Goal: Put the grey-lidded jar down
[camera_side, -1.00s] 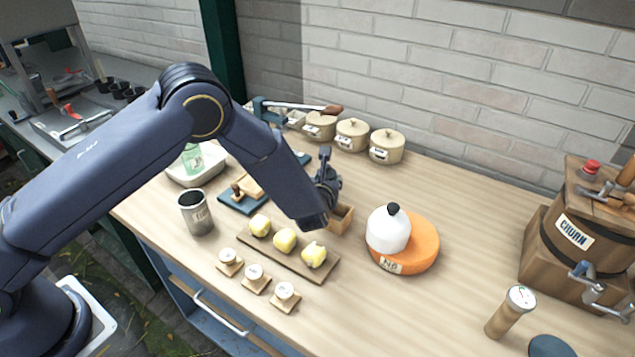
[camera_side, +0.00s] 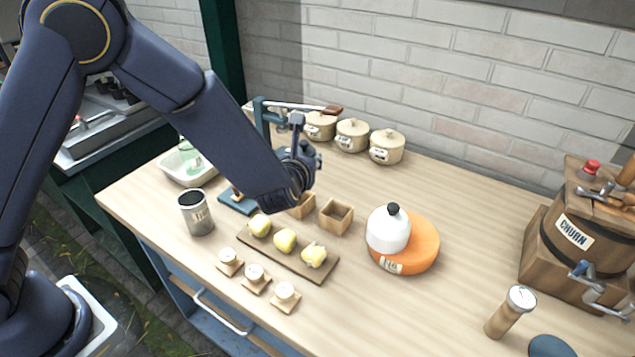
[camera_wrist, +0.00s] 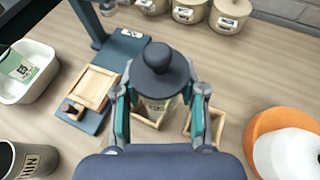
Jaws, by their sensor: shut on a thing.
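The grey-lidded jar (camera_wrist: 158,75) is between the fingers of my gripper (camera_wrist: 163,106) in the wrist view. Its dark lid has a round knob, and part of its pale labelled body shows below. My gripper is shut on the jar. In the side view my gripper (camera_side: 302,160) is raised above the table, and my arm hides the jar. Two small open wooden boxes stand below it, a left one (camera_side: 302,206) and a right one (camera_side: 336,216). In the wrist view the jar overlaps the left box; I cannot tell the height between them.
A blue stand with a lever (camera_side: 262,122) and several lidded crocks (camera_side: 352,134) are behind. Butter pieces lie on a board (camera_side: 300,267) in front. A white kettle-like pot (camera_side: 388,232) on an orange round (camera_side: 424,240) is to the right. A metal can (camera_side: 196,214) is left.

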